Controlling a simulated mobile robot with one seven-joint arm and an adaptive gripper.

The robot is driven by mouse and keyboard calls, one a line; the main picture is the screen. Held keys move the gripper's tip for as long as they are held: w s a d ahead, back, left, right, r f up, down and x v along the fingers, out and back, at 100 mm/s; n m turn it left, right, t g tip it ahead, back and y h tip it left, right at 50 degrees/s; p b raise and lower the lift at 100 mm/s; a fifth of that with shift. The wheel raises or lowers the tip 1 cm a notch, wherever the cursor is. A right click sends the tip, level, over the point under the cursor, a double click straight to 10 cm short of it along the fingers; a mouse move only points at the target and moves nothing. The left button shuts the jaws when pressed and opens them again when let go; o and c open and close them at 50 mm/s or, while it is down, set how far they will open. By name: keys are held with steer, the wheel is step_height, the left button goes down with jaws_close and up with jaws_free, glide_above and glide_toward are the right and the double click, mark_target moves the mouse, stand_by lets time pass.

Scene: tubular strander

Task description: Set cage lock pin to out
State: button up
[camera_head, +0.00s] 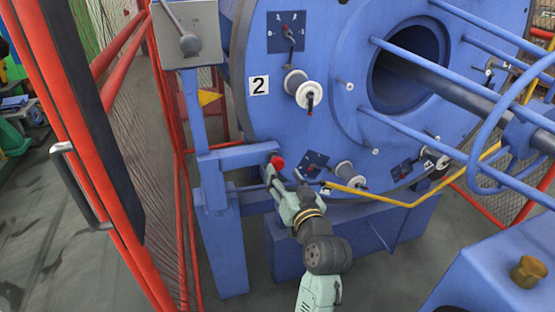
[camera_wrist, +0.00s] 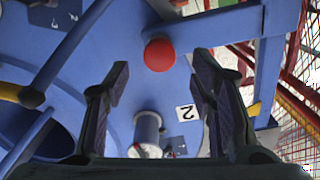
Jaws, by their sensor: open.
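The cage lock pin shows as a round red knob (camera_head: 277,163) at the end of the blue frame arm, beside the lower left edge of the big blue cage disc (camera_head: 330,140). In the wrist view the red knob (camera_wrist: 159,54) appears between my two fingertips, near their level and centred. My gripper (camera_head: 270,180) is just below and left of the knob in the head view. In the wrist view my gripper (camera_wrist: 162,72) is open, with a gap on both sides of the knob. The pin's shaft behind the knob is hidden.
A blue post (camera_head: 222,240) stands left of my arm. A red guard door (camera_head: 90,130) and mesh fence are further left. White spools (camera_head: 296,84) sit on the disc. A yellow bent bar (camera_head: 400,203) runs right of my wrist. Grey floor is clear at lower left.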

mark_target(279, 166)
steer(key=p+x, duration=0.1)
steer(key=x, duration=0.5)
steer(key=shift+c, duration=0.2)
jaws_close()
stand_by(0.4)
